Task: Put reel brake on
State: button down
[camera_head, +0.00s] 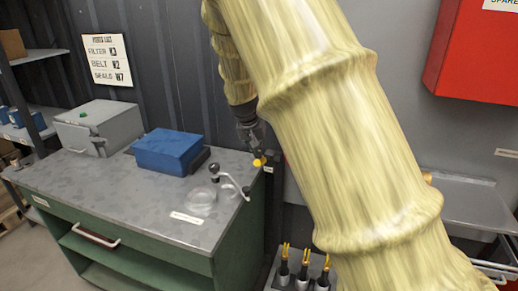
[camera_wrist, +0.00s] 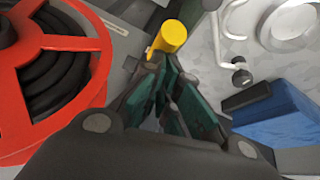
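A red reel (camera_wrist: 75,42) with black hose coiled in it fills the left of the wrist view; my arm seems to hide it in the head view. A yellow cylindrical knob (camera_wrist: 170,36) is just beyond my fingertips, right of the reel. A yellow tip (camera_head: 258,162) also shows just below my gripper (camera_head: 250,137) in the head view. In the wrist view, my gripper (camera_wrist: 165,66) has its dark green finger pads close together. The fingertips overlap the knob's lower edge, and I cannot tell whether they grip it. The brake's mount is mostly hidden.
The workbench (camera_head: 130,195) holds a blue box (camera_head: 168,151), a grey case (camera_head: 98,127), a crank handle (camera_head: 232,183) and a clear round dish (camera_head: 199,200). A red cabinet (camera_head: 478,50) hangs at right. Yellow-handled tools (camera_head: 303,265) stand below my arm.

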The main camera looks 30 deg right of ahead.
jog(key=a+v, duration=0.1)
jog(key=v, duration=1)
jog(key=shift+s+a, duration=0.2)
jog(key=shift+a, duration=0.2)
jog(key=shift+d+f, duration=0.1)
jog(key=shift+f, duration=0.05)
